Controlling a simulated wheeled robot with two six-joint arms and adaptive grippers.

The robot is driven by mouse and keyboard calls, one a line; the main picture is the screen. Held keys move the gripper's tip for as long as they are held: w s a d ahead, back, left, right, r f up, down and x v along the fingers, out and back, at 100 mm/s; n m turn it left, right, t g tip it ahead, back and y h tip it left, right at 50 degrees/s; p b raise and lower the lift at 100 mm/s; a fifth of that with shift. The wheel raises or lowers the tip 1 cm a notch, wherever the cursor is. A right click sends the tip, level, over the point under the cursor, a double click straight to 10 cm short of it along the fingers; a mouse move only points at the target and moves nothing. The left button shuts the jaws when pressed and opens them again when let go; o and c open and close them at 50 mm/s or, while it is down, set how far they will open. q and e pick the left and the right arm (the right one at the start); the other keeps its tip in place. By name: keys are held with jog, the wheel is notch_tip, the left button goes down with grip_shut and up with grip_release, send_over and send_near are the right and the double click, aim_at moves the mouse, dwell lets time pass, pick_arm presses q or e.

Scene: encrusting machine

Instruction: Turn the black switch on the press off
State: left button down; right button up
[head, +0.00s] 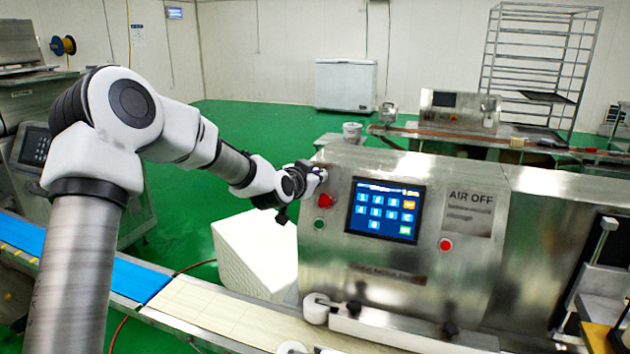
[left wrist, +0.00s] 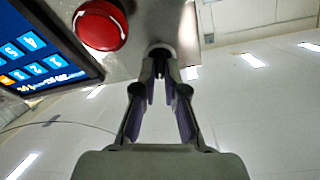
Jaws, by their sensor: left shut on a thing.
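The press (head: 400,250) is a steel machine with a slanted front panel. My left gripper (head: 314,178) is at the upper left of that panel, above and left of the red emergency knob (head: 326,200). In the left wrist view my left gripper (left wrist: 163,72) has its fingertips together on the black switch (left wrist: 160,55), which shows as a small dark part on a round base. The fingers and tips hide most of the switch, so its turned position cannot be told. In the head view the gripper covers the switch.
The emergency knob (left wrist: 100,25) is close beside my fingers, as is the lit touchscreen (left wrist: 40,45). A red button (head: 446,244) is on the panel's right. A conveyor (head: 235,312) runs along the front. A white block (head: 255,250) stands left of the press.

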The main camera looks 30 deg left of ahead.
pick_arm(q)
jog(key=n+y, duration=0.1)
jog(key=n, duration=0.2)
jog(key=n+b, duration=0.1)
jog(key=n, duration=0.3)
jog(key=shift+w+r+y, duration=0.1)
jog(key=shift+r+y, duration=0.05)
jog(key=shift+y, duration=0.25)
jog(key=n, duration=0.3)
jog(key=n+g+y, duration=0.1)
jog(key=n, duration=0.3)
jog(key=shift+d+r+n+g+y, duration=0.1)
jog(key=shift+n+g+y, duration=0.2)
jog(key=c, duration=1.2)
grip_release()
jog(key=shift+w, duration=0.1)
jog(key=shift+c, duration=0.2)
jog(key=shift+w+f, duration=0.25)
jog(key=shift+f, duration=0.05)
jog(key=v, duration=1.2)
